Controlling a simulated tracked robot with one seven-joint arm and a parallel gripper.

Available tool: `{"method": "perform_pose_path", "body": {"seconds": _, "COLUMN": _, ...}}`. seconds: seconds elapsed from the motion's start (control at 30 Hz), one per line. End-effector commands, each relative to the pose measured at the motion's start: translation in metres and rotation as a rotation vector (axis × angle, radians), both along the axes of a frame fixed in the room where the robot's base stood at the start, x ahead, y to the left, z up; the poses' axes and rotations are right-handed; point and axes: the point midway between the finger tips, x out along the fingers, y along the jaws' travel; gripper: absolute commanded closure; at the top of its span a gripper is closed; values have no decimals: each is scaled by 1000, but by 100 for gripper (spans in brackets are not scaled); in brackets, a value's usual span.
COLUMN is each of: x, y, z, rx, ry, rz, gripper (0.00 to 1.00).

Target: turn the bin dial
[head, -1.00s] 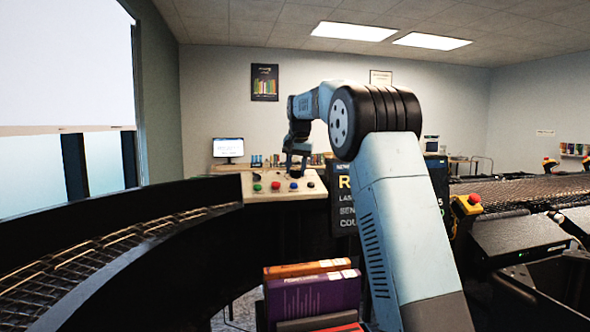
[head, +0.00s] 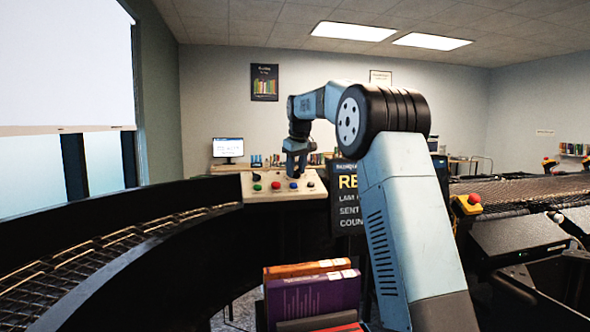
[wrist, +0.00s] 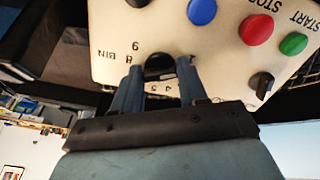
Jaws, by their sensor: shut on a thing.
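The bin dial (wrist: 160,66) is a black knob on a pale control panel (wrist: 110,30), with "BIN" and numbers printed around it. My gripper (wrist: 158,80) has one finger on each side of the dial and is shut on it. The fingers cover part of the number ring, and I cannot tell which number the dial points to. In the head view my gripper (head: 296,172) reaches down to the panel (head: 240,193) and hides the dial.
The panel also holds a blue button (wrist: 202,11), a red STOP button (wrist: 257,29), a green START button (wrist: 293,44) and another black knob (wrist: 262,84). A dark display (head: 347,195) stands right of the panel. A curved conveyor (head: 110,250) runs on the left; books (head: 313,292) stand in front.

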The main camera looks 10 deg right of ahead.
Motion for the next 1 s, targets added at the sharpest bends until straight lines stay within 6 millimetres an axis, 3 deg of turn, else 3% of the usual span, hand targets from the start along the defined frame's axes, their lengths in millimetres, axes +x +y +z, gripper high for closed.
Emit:
{"method": "perform_pose_path", "body": {"seconds": 0.77, "x": 1, "y": 0, "z": 2, "rx": -36, "ry": -7, "rz": 99, "gripper": 88}}
{"method": "perform_pose_path", "body": {"seconds": 0.8, "x": 1, "y": 0, "z": 2, "rx": -36, "ry": -7, "rz": 99, "gripper": 56}}
{"method": "perform_pose_path", "body": {"seconds": 1.0, "x": 0, "y": 0, "z": 1, "rx": -36, "ry": -4, "rz": 98, "gripper": 36}}
